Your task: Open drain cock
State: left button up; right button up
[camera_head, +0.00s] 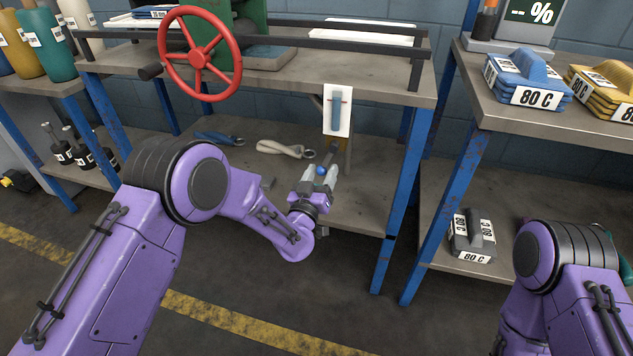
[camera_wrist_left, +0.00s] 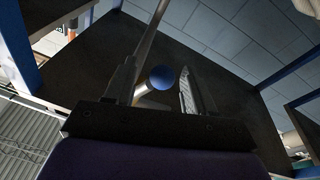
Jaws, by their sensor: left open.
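The drain cock shows as a small blue ball knob (camera_head: 320,171) below the front edge of the workbench. My left gripper (camera_head: 321,178) is open, with its fingers around or close beside the knob. In the left wrist view the blue knob (camera_wrist_left: 161,77) sits between the two spread fingers (camera_wrist_left: 160,85), nearer the right one, with a light metal stem under it. I cannot tell whether a finger touches it. The cock's body is mostly hidden by the gripper. My right arm shows at the lower right, but its gripper is out of the frame.
A white plate (camera_head: 329,123) with a blue-grey bar and red line hangs just above the gripper. A red handwheel (camera_head: 198,59) stands at the left of the workbench (camera_head: 310,72). Blue legs (camera_head: 399,195) flank the lower shelf. The floor (camera_head: 330,290) in front is clear.

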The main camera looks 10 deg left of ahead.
pick_arm(q)
jog(key=v, duration=0.7)
jog(key=shift+s+p, duration=0.15)
jog(key=shift+p, duration=0.25)
